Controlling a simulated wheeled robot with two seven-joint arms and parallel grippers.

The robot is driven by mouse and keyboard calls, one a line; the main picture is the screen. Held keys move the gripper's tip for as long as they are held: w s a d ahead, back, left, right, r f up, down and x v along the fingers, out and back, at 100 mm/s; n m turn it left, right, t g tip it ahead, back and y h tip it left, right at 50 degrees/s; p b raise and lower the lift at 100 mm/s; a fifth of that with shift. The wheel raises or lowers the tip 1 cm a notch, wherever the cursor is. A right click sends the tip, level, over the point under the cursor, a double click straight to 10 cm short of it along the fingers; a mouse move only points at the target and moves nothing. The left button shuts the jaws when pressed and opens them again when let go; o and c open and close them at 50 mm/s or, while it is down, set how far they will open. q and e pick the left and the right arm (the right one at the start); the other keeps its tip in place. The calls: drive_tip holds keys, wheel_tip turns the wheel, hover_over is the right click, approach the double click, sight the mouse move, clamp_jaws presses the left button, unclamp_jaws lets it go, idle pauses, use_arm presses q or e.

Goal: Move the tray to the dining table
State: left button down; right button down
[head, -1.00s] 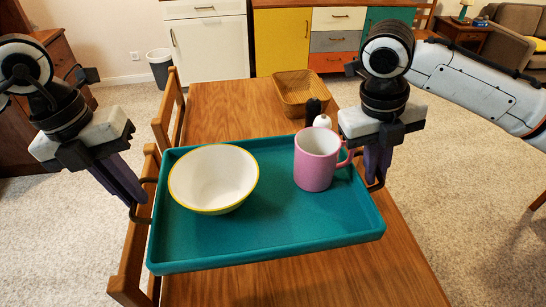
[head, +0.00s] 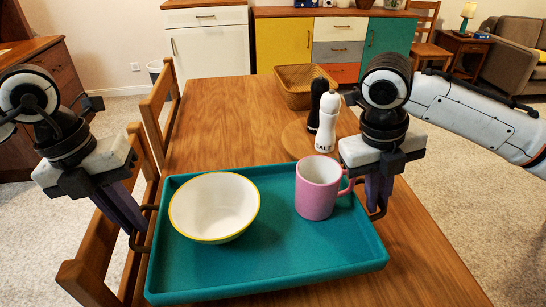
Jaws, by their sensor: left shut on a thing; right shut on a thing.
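The teal tray (head: 270,268) is in the lower middle of the head view, over the near part of the wooden dining table (head: 215,112). I cannot tell whether it touches the table top. A white bowl with a yellow rim (head: 214,207) stands on the tray's left side, and a pink mug (head: 316,190) stands upright at its right. My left gripper (head: 138,236) is shut on the tray's left handle. My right gripper (head: 377,205) is shut on the tray's right handle, close beside the mug.
A white salt shaker (head: 328,122), a dark shaker (head: 315,97) and a wicker basket (head: 300,88) stand on the table beyond the tray. Wooden chairs (head: 100,255) line the left edge. The table's far left area is clear.

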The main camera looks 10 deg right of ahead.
use_arm(q)
drive_tip(key=shift+f, duration=0.4)
use_arm(e)
drive_tip(key=shift+f, duration=0.4)
use_arm(q)
drive_tip(key=shift+f, duration=0.1)
use_arm(e)
drive_tip(key=shift+f, duration=0.1)
